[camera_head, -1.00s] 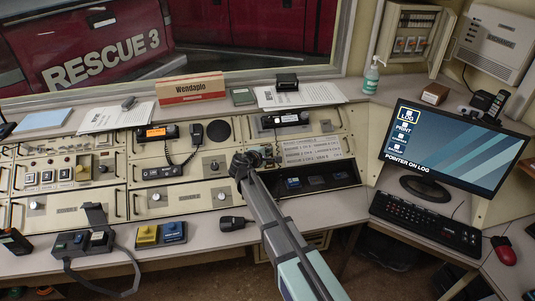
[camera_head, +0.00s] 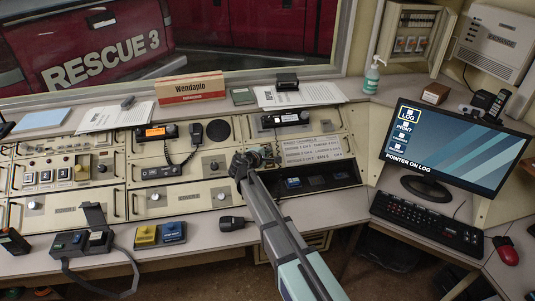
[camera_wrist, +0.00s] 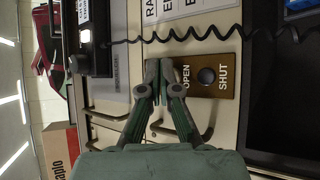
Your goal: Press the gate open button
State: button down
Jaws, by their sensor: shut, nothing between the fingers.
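In the wrist view a brown plate (camera_wrist: 226,72) carries the words OPEN and SHUT, turned sideways. A dark round button (camera_wrist: 206,76) shows between the two words. My gripper (camera_wrist: 158,64) has its fingers together and empty, with the tips over the plate's left end, on the OPEN side. The fingers hide that end, so no open button shows there. I cannot tell whether the tips touch the plate.
A coiled cord (camera_wrist: 190,38) runs close beside the plate. Metal handles (camera_wrist: 205,130) stick out of the panel near my fingers. A radio handset (camera_head: 196,133), a monitor (camera_head: 455,148) and a keyboard (camera_head: 428,222) stand on the console.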

jog(key=shift+w+f, duration=0.15)
jog(key=shift+f, duration=0.1)
jog(key=shift+r, duration=0.15)
dwell(0.5)
jog(key=shift+s+d+r, duration=0.1)
jog(key=shift+s+r, duration=0.35)
jog(key=shift+r, duration=0.1)
jog(key=s+r, duration=0.1)
jog(key=r+p, duration=0.1)
jog(key=s+r, duration=0.1)
jog(key=r, duration=0.1)
jog(key=shift+s+d+r, duration=0.1)
jog(key=shift+s+d, duration=0.2)
jog(key=shift+d, duration=0.1)
jog(key=shift+p, duration=0.3)
dwell(0.5)
notch_tip(320, 180, up, 8)
jog(key=p, duration=0.3)
jog(key=shift+p, duration=0.4)
